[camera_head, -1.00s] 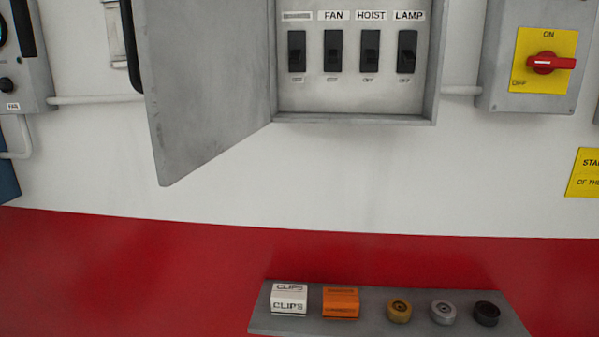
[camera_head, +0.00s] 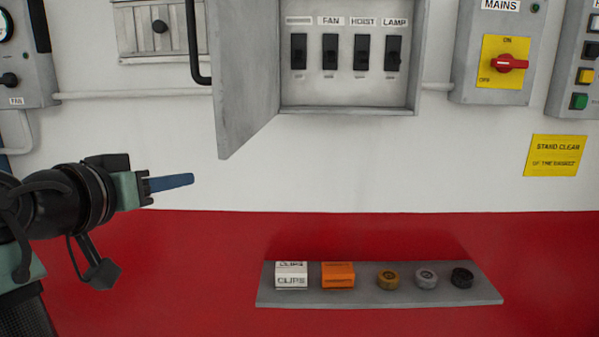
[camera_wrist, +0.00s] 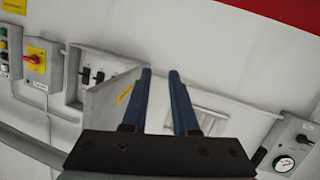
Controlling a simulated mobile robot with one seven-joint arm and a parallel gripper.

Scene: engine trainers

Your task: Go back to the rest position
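My gripper (camera_head: 190,180) is at the left in the head view, in front of the white wall and clear of everything. Its two blue fingers stand apart in the wrist view (camera_wrist: 160,73), with nothing between them, so it is open and empty. The grey breaker cabinet (camera_head: 350,111) is on the wall to the gripper's right, with its door (camera_head: 245,80) standing open. Inside is a row of black switches, with labels reading FAN, HOIST and LAMP. The cabinet and door also show in the wrist view (camera_wrist: 109,98).
A grey shelf (camera_head: 380,297) below holds a CLIPS box (camera_head: 291,276), an orange box (camera_head: 338,275) and several round knobs or caps. A MAINS box with a red switch (camera_head: 509,63) is at the right. The wall between the gripper and shelf is clear.

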